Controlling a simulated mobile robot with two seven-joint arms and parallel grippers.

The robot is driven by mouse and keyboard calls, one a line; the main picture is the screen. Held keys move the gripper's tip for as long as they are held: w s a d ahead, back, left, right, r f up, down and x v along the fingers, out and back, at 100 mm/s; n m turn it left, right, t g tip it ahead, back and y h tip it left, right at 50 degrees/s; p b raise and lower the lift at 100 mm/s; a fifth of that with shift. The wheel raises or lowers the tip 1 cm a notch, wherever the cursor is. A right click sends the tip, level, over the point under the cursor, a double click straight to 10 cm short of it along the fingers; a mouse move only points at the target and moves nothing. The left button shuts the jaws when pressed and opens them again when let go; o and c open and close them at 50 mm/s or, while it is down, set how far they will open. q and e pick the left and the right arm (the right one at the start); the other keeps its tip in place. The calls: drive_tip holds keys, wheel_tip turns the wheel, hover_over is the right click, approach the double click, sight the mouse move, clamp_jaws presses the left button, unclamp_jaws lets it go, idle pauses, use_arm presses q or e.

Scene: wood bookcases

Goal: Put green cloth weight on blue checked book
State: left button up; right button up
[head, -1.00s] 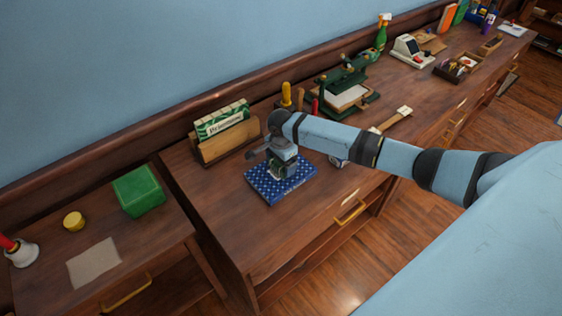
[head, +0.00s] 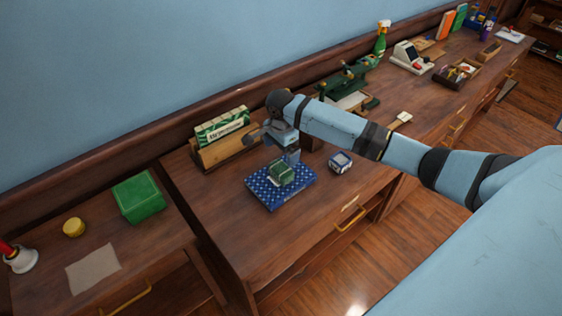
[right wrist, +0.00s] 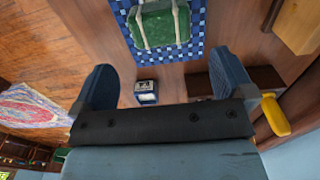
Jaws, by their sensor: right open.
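The green cloth weight (head: 281,173) rests on the blue checked book (head: 262,195), which lies flat on the wooden desk top. In the right wrist view the weight (right wrist: 165,27) has pale straps and sits on the book's blue checked cover (right wrist: 207,28). My right gripper (head: 286,157) is open and empty, just above and behind the weight in the head view. In the right wrist view its two fingers (right wrist: 165,80) are spread wide, and the weight is apart from them. My left gripper is not in view.
A small blue and white block (head: 340,161) stands right of the book. A wooden holder with a green box (head: 222,127) is behind it. A green press (head: 350,85) stands further right. A green cube (head: 138,197) is on the lower left surface. The desk's front is clear.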

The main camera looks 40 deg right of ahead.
drive_tip(key=s+a+f+n+t+y, duration=0.1)
drive_tip(key=s+a+f+n, duration=0.1)
drive_tip(key=a, duration=0.3)
drive_tip(key=s+a+f+n+t+y, duration=0.1)
drive_tip(key=s+a+f+n+t, duration=0.1)
drive_tip(key=s+a+n, duration=0.3)
drive_tip(key=s+a+f+n+t+y, duration=0.1)
drive_tip(key=s+a+f+n+t, duration=0.1)
drive_tip(key=a, duration=0.4)
drive_tip(key=shift+s+f+n+y, duration=0.4)
drive_tip(key=shift+s+f+n, duration=0.1)
drive_tip(key=shift+s+n, duration=0.3)
drive_tip(key=s+f+n+t, duration=0.1)
drive_tip(key=s, duration=0.1)
drive_tip(key=s+a+f+n+t, duration=0.1)
drive_tip(key=s+n, duration=0.1)
drive_tip(key=s, duration=0.1)
drive_tip(key=s+a+f+n+t, duration=0.1)
drive_tip(key=s+n, duration=0.1)
drive_tip(key=s, duration=0.1)
drive_tip(key=shift+s+f+t, duration=0.1)
drive_tip(key=shift+s+t, duration=0.05)
drive_tip(key=shift+t, duration=0.15)
drive_tip(key=s+f+n+t, duration=0.1)
drive_tip(key=s+n, duration=0.3)
drive_tip(key=s, duration=0.4)
drive_tip(key=shift+d+n+t, duration=0.3)
drive_tip(key=shift+d+t, duration=0.05)
drive_tip(key=shift+t, duration=0.35)
